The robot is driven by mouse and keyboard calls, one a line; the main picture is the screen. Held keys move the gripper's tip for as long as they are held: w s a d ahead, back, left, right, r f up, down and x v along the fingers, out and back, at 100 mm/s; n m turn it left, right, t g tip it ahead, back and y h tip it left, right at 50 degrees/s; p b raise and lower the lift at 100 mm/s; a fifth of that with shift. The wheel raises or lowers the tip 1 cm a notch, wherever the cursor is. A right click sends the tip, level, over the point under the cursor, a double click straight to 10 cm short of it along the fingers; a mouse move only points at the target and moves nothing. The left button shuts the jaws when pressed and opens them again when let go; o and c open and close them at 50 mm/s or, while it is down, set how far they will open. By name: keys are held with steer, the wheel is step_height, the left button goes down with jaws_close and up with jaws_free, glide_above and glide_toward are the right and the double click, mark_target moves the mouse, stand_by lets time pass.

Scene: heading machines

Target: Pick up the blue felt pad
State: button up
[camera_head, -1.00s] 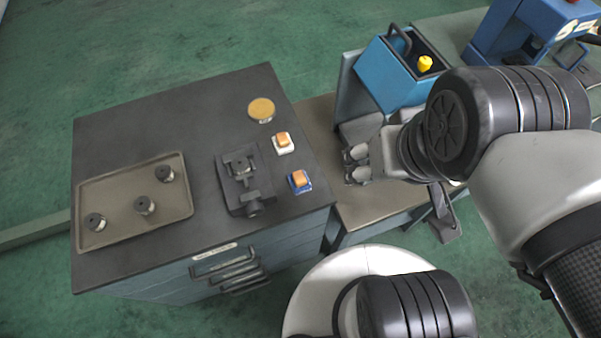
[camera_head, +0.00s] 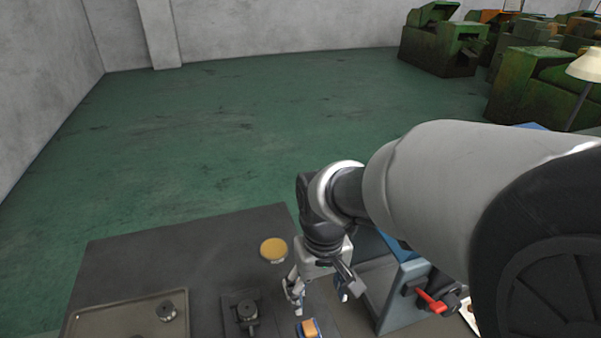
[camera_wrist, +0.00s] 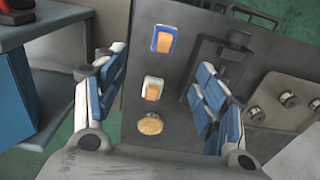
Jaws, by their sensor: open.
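The blue felt pad (camera_wrist: 154,38) lies on the dark cabinet top with an orange block (camera_wrist: 164,41) on its middle, so only its blue border shows. In the head view the pad (camera_head: 297,329) is at the bottom edge, partly cut off. My gripper (camera_head: 318,293) is above the cabinet's right edge, open and empty. In the wrist view its fingers are spread wide, with a white pad bearing an orange block (camera_wrist: 153,90) between them in the picture; the blue pad is farther up.
A round yellow disc (camera_head: 273,249) lies nearby. A dark fixture (camera_head: 246,313) stands left of the blue pad. A tray (camera_head: 110,322) with small cylindrical parts is farther left. A blue machine (camera_head: 402,285) stands right of the gripper.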

mark_target(309, 327)
steer(key=f+b, duration=0.1)
steer(key=f, duration=0.3)
steer(key=f+b, duration=0.2)
steer(key=f, duration=0.2)
steer(key=f+b, duration=0.1)
steer(key=f, duration=0.4)
steer(key=shift+w+a+b, duration=0.2)
steer(key=shift+a+b, duration=0.1)
steer(key=shift+w+a+f+b, duration=0.15)
steer(key=shift+f+b, duration=0.3)
steer(key=shift+f, duration=0.45)
steer(key=shift+w+a+f+b, duration=0.1)
steer(key=shift+f+b, duration=0.35)
steer(key=shift+f, duration=0.5)
steer(key=shift+w+a+f+b, duration=0.15)
steer(key=shift+f+b, duration=0.3)
steer(key=shift+f, duration=0.45)
steer(key=shift+s+r, duration=0.1)
steer(key=shift+c, duration=0.2)
steer(key=c, duration=1.1)
steer(key=shift+r, duration=0.1)
step_height(309, 327, up, 20)
steer(key=p, duration=0.7)
